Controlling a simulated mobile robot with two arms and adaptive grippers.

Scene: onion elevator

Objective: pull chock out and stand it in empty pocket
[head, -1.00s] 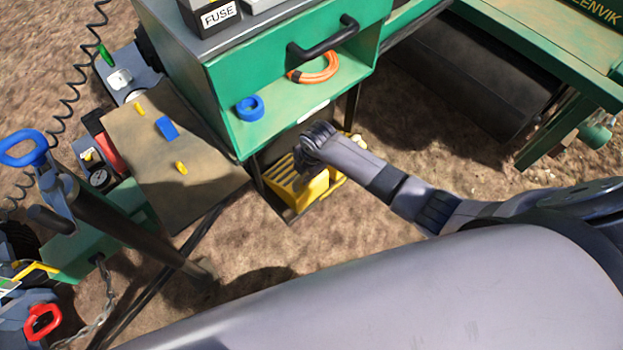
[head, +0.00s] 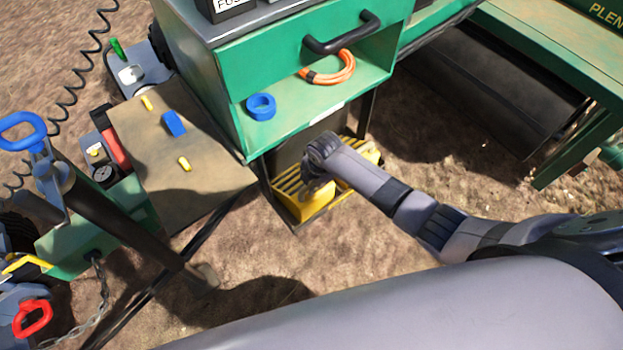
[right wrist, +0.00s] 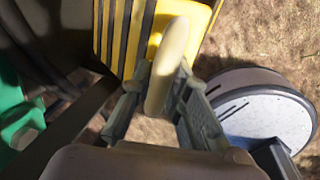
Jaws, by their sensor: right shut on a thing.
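The yellow chock (head: 305,208) is low under the green cabinet, in a dark frame near the ground. It also shows in the right wrist view as a yellow body with black slots (right wrist: 118,35) and a pale yellow loop handle (right wrist: 167,62). My right gripper (head: 312,184) is at the chock, and in the wrist view its fingers (right wrist: 160,98) are shut on the handle. A second yellow part (head: 362,152) shows behind my right arm. I cannot make out an empty pocket, as my wrist covers part of the frame. My left gripper is not in view.
The green cabinet (head: 225,105) overhangs the chock, with blue tape (head: 261,106) and an orange coil (head: 335,68) on its shelf. A tan board (head: 165,150) stands left. A dark roller (head: 500,95) lies right. Bare ground is clear in front.

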